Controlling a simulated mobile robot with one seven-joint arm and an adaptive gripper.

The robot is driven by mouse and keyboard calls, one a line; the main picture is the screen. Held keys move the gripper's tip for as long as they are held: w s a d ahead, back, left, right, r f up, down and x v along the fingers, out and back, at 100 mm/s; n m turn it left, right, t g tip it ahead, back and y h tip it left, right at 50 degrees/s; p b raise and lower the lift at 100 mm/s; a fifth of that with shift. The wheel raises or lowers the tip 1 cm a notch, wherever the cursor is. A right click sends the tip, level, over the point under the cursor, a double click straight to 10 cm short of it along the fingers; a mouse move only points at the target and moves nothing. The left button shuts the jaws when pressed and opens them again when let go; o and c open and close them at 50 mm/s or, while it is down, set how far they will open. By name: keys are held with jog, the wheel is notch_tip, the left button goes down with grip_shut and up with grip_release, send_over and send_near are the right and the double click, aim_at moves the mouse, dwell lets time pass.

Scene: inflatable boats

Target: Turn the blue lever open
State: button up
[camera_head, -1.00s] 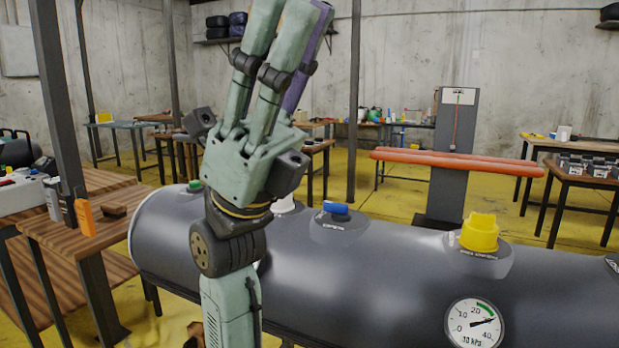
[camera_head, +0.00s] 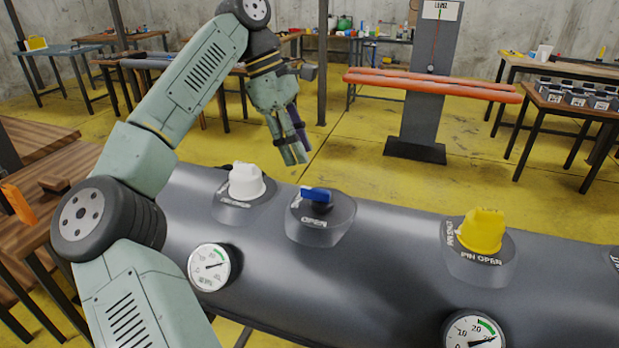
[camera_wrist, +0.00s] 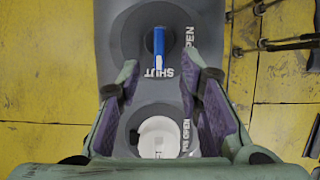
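The blue lever (camera_head: 318,194) sits on a round dark mount on top of the grey tank (camera_head: 350,270). In the wrist view the lever (camera_wrist: 158,41) lies lengthwise in the picture, its white end at the word SHUT; the word OPEN is to its right. My gripper (camera_head: 297,160) points down behind the tank top, above and beyond the lever in the head view.
A white knob (camera_head: 246,181) stands left of the lever and shows between the finger bases in the wrist view (camera_wrist: 158,137). A yellow knob (camera_head: 482,231) stands to the right. Pressure gauges (camera_head: 209,267) are on the tank's front. Orange tubes (camera_head: 430,85) cross a post behind.

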aim_at(318, 190)
jog(key=p+x, duration=0.1)
jog(key=x, duration=0.8)
jog(key=shift+d+p, duration=0.15)
jog(key=shift+p, duration=0.15)
jog(key=shift+c, duration=0.3)
grip_shut()
